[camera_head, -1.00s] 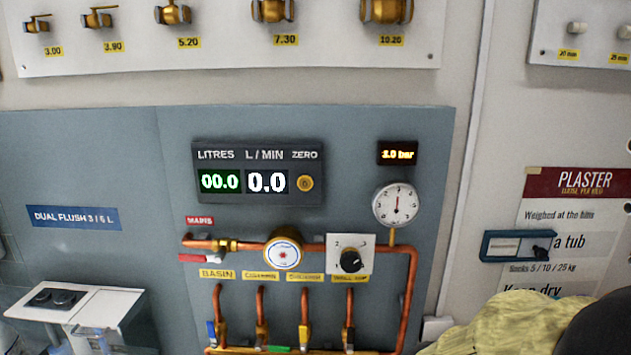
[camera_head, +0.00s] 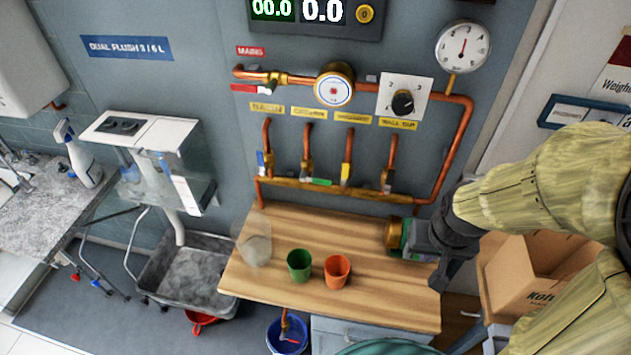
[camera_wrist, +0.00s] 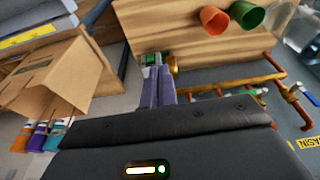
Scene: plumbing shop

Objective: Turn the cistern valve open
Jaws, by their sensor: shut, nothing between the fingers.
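The cistern valve (camera_head: 307,169) is a brass valve on a copper drop pipe, second from the left on the grey panel. Its yellow label above is hard to read. A green lever (camera_head: 320,182) lies sideways at its foot. My gripper (camera_head: 405,240) is shut and empty at the right end of the wooden bench, well right of the valve and beside a brass fitting (camera_head: 393,233). In the wrist view my gripper (camera_wrist: 152,62) points over the bench edge. Copper pipework (camera_wrist: 235,85) shows there, but I cannot single out the cistern valve.
The wooden bench (camera_head: 350,300) bears a green cup (camera_head: 299,264), an orange cup (camera_head: 337,271) and a clear jug (camera_head: 256,245). A clear-fronted cistern (camera_head: 165,178) hangs at left. An open cardboard box (camera_head: 535,275) stands at right. The flow display reads 0.0.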

